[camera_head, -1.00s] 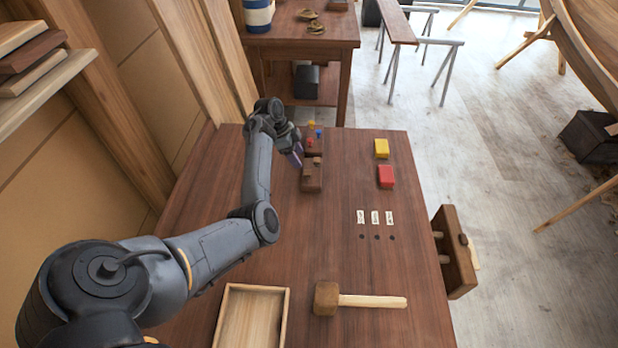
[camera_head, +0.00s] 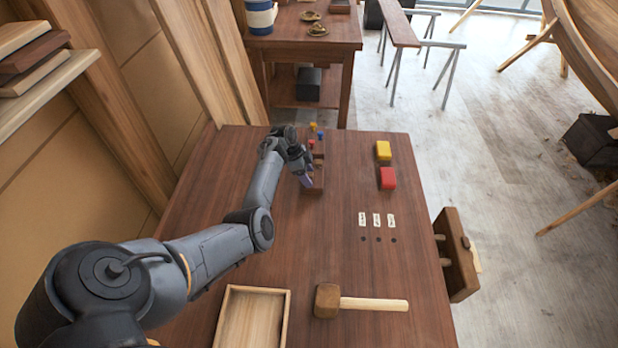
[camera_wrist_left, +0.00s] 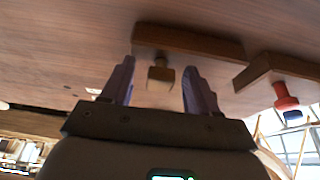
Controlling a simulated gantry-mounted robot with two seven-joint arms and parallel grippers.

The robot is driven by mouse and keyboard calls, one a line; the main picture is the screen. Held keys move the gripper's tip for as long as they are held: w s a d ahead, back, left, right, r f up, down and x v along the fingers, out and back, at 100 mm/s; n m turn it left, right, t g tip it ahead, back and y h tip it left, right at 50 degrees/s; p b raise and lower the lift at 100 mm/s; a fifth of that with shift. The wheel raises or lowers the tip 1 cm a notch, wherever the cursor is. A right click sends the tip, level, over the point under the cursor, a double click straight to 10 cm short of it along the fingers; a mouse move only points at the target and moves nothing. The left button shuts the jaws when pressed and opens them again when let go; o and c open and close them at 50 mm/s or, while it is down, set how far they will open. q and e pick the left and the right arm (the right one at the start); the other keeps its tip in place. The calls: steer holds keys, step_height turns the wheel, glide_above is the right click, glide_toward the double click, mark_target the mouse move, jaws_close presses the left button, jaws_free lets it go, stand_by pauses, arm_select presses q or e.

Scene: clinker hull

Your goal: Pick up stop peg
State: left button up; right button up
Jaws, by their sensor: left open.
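My left gripper (camera_head: 308,178) is open and points at a dark brown block near the far left of the bench. The same gripper shows in the left wrist view (camera_wrist_left: 158,88), its two purple fingers apart. In the head view the gripper mostly hides the block (camera_head: 313,190) and this peg. My right gripper is not in view.
Behind stands another block with red (camera_head: 311,143), blue (camera_head: 320,134) and yellow (camera_head: 313,126) pieces. Yellow (camera_head: 383,150) and red (camera_head: 388,178) blocks, three labels (camera_head: 377,220) above holes, a mallet (camera_head: 360,303) and a tray (camera_head: 287,320) lie on the bench.

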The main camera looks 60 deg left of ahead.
arm_select(q)
steer(key=c, duration=1.1)
steer(key=shift+r, duration=0.1)
